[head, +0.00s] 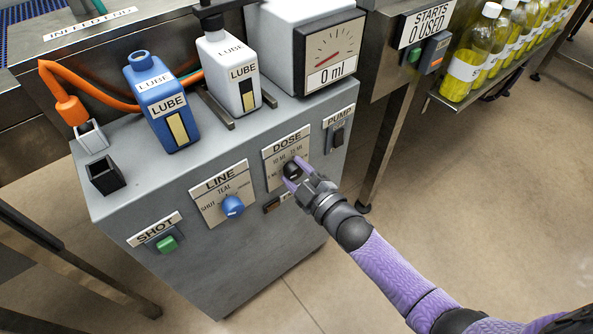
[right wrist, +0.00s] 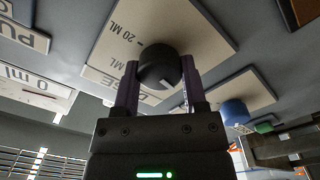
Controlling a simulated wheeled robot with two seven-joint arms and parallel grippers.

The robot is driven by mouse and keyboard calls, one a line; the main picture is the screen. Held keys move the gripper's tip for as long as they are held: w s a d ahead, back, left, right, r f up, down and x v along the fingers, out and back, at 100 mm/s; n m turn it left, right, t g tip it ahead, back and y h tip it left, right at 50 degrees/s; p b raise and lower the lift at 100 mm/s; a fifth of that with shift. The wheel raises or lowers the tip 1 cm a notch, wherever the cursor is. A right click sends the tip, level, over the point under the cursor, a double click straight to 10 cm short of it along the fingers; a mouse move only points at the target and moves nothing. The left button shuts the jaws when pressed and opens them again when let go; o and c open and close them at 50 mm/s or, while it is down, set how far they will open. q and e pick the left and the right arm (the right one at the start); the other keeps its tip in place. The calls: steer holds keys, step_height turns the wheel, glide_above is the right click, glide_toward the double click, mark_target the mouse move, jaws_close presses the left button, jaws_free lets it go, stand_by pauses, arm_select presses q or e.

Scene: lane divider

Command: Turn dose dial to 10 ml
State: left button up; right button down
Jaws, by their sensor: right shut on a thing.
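The dose dial (right wrist: 160,66) is a round black knob on a pale plate (head: 273,146) labelled DOSE, on the grey cabinet's front. The plate shows ml marks, with 10 ML and 15 ML legible in the head view and 20 ML in the right wrist view. My right gripper (head: 291,176) is at the dial; its two purple fingers are shut on either side of the knob, which also shows in the right wrist view (right wrist: 160,92). A white mark shows on the knob's lower edge in the wrist view. The fingers partly hide the dial in the head view. My left gripper is not in view.
Beside the dial are a blue LINE knob (head: 232,206), a green SHOT button (head: 167,244) and a PUMP switch (head: 338,133). A gauge (head: 330,55) reading 0 ml and blue (head: 165,105) and white (head: 229,75) LUBE bottles stand on top. The floor at right is clear.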

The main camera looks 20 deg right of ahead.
steer(key=m+p, duration=0.1)
steer(key=m, duration=0.4)
steer(key=shift+m, duration=0.3)
steer(key=shift+m+p, duration=0.3)
steer(key=shift+m, duration=0.8)
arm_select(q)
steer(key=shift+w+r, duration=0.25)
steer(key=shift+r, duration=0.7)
arm_select(e)
steer(key=shift+d+m, duration=0.1)
steer(key=shift+m, duration=0.9)
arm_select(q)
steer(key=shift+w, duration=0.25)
arm_select(e)
steer(key=shift+c, duration=0.7)
jaws_free()
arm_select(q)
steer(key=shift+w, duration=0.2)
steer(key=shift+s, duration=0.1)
